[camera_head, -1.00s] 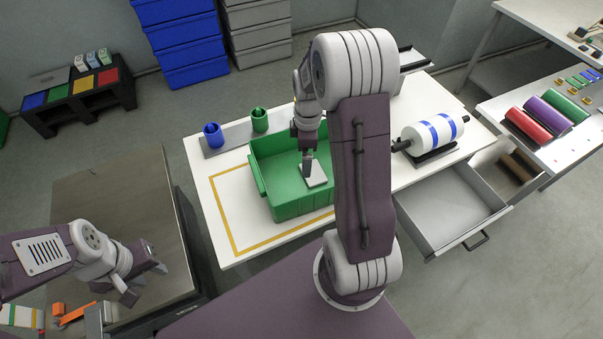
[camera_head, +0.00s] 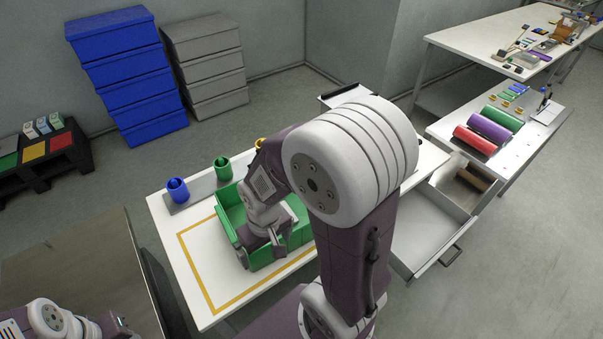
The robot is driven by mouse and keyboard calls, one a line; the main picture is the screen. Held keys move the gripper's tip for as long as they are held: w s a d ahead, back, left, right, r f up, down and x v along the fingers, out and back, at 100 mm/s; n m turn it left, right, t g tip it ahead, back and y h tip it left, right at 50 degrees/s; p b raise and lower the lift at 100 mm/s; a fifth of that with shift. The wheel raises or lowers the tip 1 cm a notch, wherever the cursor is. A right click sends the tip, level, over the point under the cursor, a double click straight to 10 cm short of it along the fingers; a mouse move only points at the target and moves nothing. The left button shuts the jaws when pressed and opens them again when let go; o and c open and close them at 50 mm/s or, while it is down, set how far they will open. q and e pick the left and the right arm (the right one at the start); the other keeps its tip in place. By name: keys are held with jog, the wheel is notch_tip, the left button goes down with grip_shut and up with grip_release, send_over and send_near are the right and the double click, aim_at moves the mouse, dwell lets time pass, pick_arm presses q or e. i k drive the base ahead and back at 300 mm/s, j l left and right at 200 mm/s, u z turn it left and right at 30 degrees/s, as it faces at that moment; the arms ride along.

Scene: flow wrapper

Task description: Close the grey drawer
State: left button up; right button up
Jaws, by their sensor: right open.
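The grey drawer (camera_head: 418,232) sticks out open from the right end of the white table, with its dark handle (camera_head: 451,256) on the front panel. It looks empty; my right arm hides part of its left side. My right gripper (camera_head: 279,246) is open over the green bin (camera_head: 224,215), well to the left of the drawer and apart from it. My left gripper (camera_head: 115,326) shows only in part at the bottom left edge, and its jaws cannot be made out.
The white table (camera_head: 167,233) carries a blue cup (camera_head: 177,190) and a green cup (camera_head: 223,169). Beyond the drawer, a side table (camera_head: 519,147) holds coloured rolls, and a compartment with brown contents (camera_head: 473,180) shows below. The floor right of the drawer is clear.

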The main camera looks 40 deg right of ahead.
aim_at(428, 224)
jog(key=k+z, duration=0.1)
jog(key=z, duration=0.35)
jog(key=k+z, duration=0.1)
jog(key=z, duration=0.35)
jog(key=k+z, duration=0.1)
jog(key=z, duration=0.75)
jog(key=k+l+z, duration=0.15)
jog(key=z, duration=0.3)
jog(key=l+z, duration=0.1)
jog(key=z, duration=0.35)
jog(key=i+l, duration=0.2)
jog(key=i, duration=0.2)
jog(key=i+l+u, duration=0.1)
jog(key=i, duration=0.3)
